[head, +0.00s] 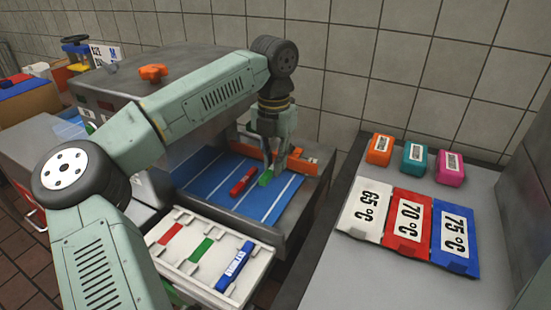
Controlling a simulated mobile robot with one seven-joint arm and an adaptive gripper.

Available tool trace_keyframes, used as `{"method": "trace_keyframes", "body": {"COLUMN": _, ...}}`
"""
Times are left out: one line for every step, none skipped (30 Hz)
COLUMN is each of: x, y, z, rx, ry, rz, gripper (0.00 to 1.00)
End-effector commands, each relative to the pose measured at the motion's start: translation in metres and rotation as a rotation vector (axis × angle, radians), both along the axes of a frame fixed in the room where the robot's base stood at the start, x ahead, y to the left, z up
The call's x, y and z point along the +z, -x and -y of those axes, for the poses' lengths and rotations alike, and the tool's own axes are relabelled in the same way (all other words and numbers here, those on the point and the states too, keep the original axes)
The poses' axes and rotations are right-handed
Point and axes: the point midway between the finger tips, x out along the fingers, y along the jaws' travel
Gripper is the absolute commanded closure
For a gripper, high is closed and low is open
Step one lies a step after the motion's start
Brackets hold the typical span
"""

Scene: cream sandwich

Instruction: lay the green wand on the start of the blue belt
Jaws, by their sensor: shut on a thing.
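My gripper (272,163) points down over the right part of the blue belt (208,185), which has white lines across it. It is shut on the green wand (265,179), a short green piece showing at the fingertips. The fingers hide part of it, and I cannot tell whether it touches the belt. A red wand (243,181) lies on the belt just left of the green wand. A blue wand (236,267) with a white label lies at the right end of the white rack in front.
The white rack (180,248) also shows red and green strips. An orange bar (305,163) stands at the belt's right end, close to my gripper. A grey machine housing (125,80) rises behind the belt. Temperature cards and coloured blocks lie on the right counter (380,280).

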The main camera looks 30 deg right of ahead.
Motion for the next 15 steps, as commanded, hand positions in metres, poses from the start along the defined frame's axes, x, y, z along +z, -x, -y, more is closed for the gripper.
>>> {"method": "trace_keyframes", "body": {"x": -0.007, "y": 0.0, "z": 0.0, "rx": 0.0, "ry": 0.001, "rz": -0.001, "gripper": 1.0}}
{"method": "trace_keyframes", "body": {"x": -0.009, "y": 0.0, "z": 0.0, "rx": 0.0, "ry": 0.001, "rz": -0.001, "gripper": 1.0}}
{"method": "trace_keyframes", "body": {"x": -0.013, "y": 0.0, "z": 0.0, "rx": 0.0, "ry": 0.001, "rz": -0.001, "gripper": 1.0}}
{"method": "trace_keyframes", "body": {"x": -0.016, "y": 0.0, "z": 0.0, "rx": 0.0, "ry": 0.001, "rz": -0.001, "gripper": 1.0}}
{"method": "trace_keyframes", "body": {"x": -0.019, "y": 0.001, "z": 0.0, "rx": 0.0, "ry": 0.001, "rz": -0.002, "gripper": 1.0}}
{"method": "trace_keyframes", "body": {"x": -0.023, "y": 0.001, "z": 0.0, "rx": 0.0, "ry": 0.001, "rz": -0.002, "gripper": 1.0}}
{"method": "trace_keyframes", "body": {"x": -0.026, "y": 0.001, "z": 0.0, "rx": -0.001, "ry": 0.001, "rz": -0.002, "gripper": 1.0}}
{"method": "trace_keyframes", "body": {"x": -0.029, "y": 0.001, "z": 0.0, "rx": -0.001, "ry": 0.001, "rz": -0.002, "gripper": 1.0}}
{"method": "trace_keyframes", "body": {"x": -0.033, "y": 0.001, "z": 0.0, "rx": -0.001, "ry": 0.001, "rz": -0.001, "gripper": 1.0}}
{"method": "trace_keyframes", "body": {"x": -0.036, "y": 0.001, "z": 0.0, "rx": -0.001, "ry": 0.001, "rz": -0.001, "gripper": 1.0}}
{"method": "trace_keyframes", "body": {"x": -0.039, "y": 0.001, "z": 0.0, "rx": -0.001, "ry": 0.001, "rz": -0.001, "gripper": 1.0}}
{"method": "trace_keyframes", "body": {"x": -0.043, "y": 0.001, "z": 0.0, "rx": -0.001, "ry": 0.001, "rz": -0.001, "gripper": 1.0}}
{"method": "trace_keyframes", "body": {"x": -0.046, "y": 0.001, "z": 0.0, "rx": -0.001, "ry": 0.001, "rz": -0.001, "gripper": 1.0}}
{"method": "trace_keyframes", "body": {"x": -0.049, "y": 0.001, "z": 0.0, "rx": -0.001, "ry": 0.001, "rz": -0.001, "gripper": 1.0}}
{"method": "trace_keyframes", "body": {"x": -0.053, "y": 0.001, "z": 0.0, "rx": -0.001, "ry": 0.001, "rz": -0.001, "gripper": 1.0}}
